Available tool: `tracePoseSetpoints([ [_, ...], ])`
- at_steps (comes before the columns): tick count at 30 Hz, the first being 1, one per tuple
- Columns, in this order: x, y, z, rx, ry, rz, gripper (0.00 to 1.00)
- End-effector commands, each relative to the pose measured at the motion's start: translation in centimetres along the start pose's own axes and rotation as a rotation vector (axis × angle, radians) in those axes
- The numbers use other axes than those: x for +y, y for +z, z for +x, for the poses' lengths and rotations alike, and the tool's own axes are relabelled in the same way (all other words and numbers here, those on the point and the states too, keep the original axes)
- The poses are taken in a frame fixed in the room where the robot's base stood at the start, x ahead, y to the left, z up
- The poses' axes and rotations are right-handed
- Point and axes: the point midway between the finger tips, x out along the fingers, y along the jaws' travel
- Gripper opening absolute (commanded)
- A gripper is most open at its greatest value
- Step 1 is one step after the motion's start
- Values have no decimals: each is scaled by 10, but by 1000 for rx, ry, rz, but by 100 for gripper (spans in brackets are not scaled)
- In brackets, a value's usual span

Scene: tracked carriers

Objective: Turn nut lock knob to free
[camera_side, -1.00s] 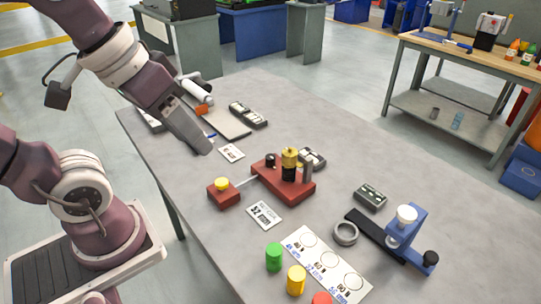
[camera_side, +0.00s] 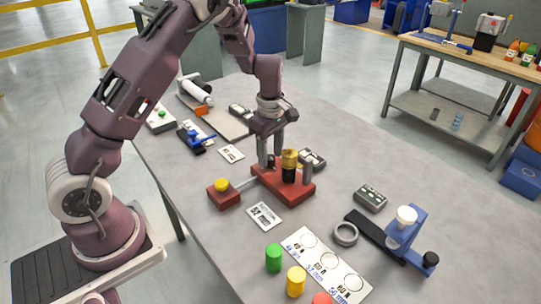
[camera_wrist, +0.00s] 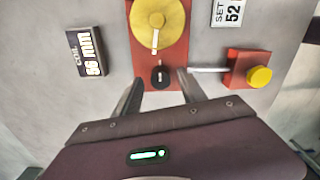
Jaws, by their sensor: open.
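The red fixture (camera_side: 297,193) stands on the grey table and also fills the top middle of the wrist view (camera_wrist: 143,62). A small black knob (camera_wrist: 160,77) with a white mark sits at its end, below the large yellow disc (camera_wrist: 158,22) in the wrist view. The mark's exact setting is hard to read. In the side view a brass-topped black post (camera_side: 290,160) rises from the fixture. My gripper (camera_side: 271,158) points down over the knob's end of the fixture. Its fingers (camera_wrist: 160,80) are open, apparently on either side of the knob; contact cannot be told.
A red block with a yellow button (camera_side: 222,186) joins the fixture by a rod. A coil display reading 56 mm (camera_wrist: 86,52) and a SET 52 card (camera_wrist: 232,12) lie nearby. A grey ring (camera_side: 345,234) and blue stand (camera_side: 405,235) are right. The front-left table is clear.

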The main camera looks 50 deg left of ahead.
Motion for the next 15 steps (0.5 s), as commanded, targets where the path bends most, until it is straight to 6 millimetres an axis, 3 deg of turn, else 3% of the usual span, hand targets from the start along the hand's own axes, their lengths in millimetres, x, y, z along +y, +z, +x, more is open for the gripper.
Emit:
tracePoseSetpoints([
  [3, -1, 0, 9, 0, -1, 0, 49],
  [10, -1, 0, 10, -1, 0, 2, 49],
  [15, -1, 0, 10, -1, 0, 2, 15],
])
